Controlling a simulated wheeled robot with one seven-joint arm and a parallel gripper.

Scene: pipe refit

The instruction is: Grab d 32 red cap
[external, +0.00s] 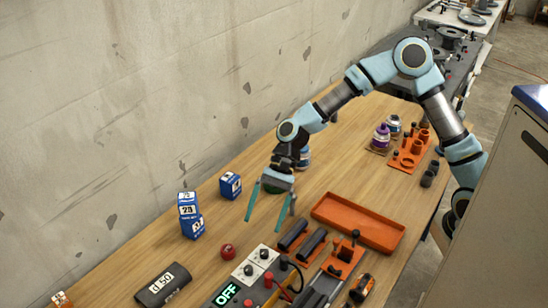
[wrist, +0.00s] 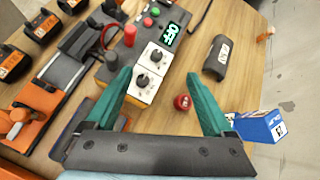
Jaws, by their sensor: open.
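The red cap (external: 228,251) is a small round red piece lying on the wooden table, just left of the grey control box with dials. It also shows in the wrist view (wrist: 183,102), between my spread fingers and closer to the right-hand one, with pale marking on top that I cannot read clearly. My gripper (external: 269,219) is open and empty, its two teal fingers pointing down above the table, up and to the right of the cap in the external view. In the wrist view my gripper (wrist: 163,82) has both fingertips apart and touches nothing.
A control box (external: 262,259) with dials and a lit OFF display stands close to the cap. Blue boxes (external: 190,215) stand near the wall. A dark block marked d 50 (external: 162,285) lies at front left. An orange tray (external: 358,222) sits to the right.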

